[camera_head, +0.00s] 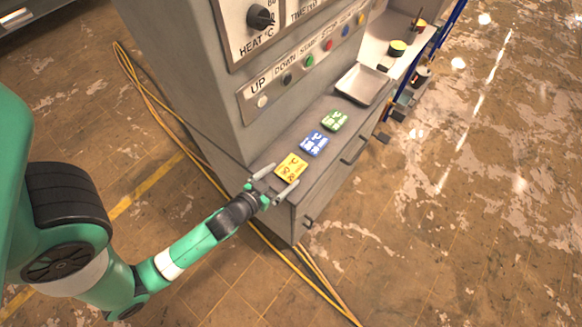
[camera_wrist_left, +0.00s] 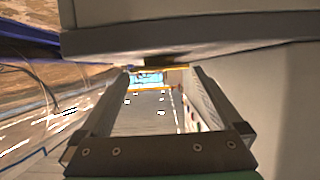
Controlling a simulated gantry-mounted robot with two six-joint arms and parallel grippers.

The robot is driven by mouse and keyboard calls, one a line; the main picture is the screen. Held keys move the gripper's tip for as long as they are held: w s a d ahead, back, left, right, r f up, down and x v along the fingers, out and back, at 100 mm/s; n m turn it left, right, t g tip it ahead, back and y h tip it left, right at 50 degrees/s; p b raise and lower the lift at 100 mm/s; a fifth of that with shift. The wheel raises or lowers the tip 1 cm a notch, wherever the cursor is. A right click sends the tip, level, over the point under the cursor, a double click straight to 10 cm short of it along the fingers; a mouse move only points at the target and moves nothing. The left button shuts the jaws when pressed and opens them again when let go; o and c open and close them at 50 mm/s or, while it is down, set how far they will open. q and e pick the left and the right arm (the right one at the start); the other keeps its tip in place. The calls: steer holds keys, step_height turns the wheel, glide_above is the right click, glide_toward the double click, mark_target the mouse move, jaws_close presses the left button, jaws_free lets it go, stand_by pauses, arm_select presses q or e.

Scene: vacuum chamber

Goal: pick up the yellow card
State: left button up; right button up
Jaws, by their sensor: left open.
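The yellow card (camera_head: 291,167) lies flat on the grey ledge (camera_head: 283,211) of the machine, at the end nearest my left arm. My left gripper (camera_head: 276,181) is open at the card's near edge, with one finger toward the machine wall and the other toward the ledge's outer side. I cannot tell whether the fingers touch the card. In the left wrist view the two fingers (camera_wrist_left: 163,95) stand apart with nothing gripped, and a blue patch with thin yellow edges shows beyond them. My right gripper is not in view.
A blue card (camera_head: 314,143) and a green card (camera_head: 335,120) lie farther along the ledge. Beyond them is a metal tray (camera_head: 362,84). The machine's button panel (camera_head: 305,63) rises beside the ledge. Yellow cables (camera_head: 312,277) run on the floor.

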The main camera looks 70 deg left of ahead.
mark_target(288, 171)
arm_select(q)
steer(key=x, duration=0.3)
steer(key=shift+c, duration=0.2)
steer(key=c, duration=1)
steer(key=shift+c, duration=0.2)
steer(key=shift+r, duration=0.45)
step_height(288, 171, up, 2)
steer(key=shift+r+p, duration=0.15)
steer(key=shift+p, duration=0.6)
steer(key=w+d+r+p, duration=0.2)
steer(key=d+r+p, duration=0.7)
steer(key=d+p, duration=0.4)
steer(key=p, duration=0.3)
steer(key=shift+w+d+r+p, duration=0.35)
steer(key=shift+d+r, duration=0.05)
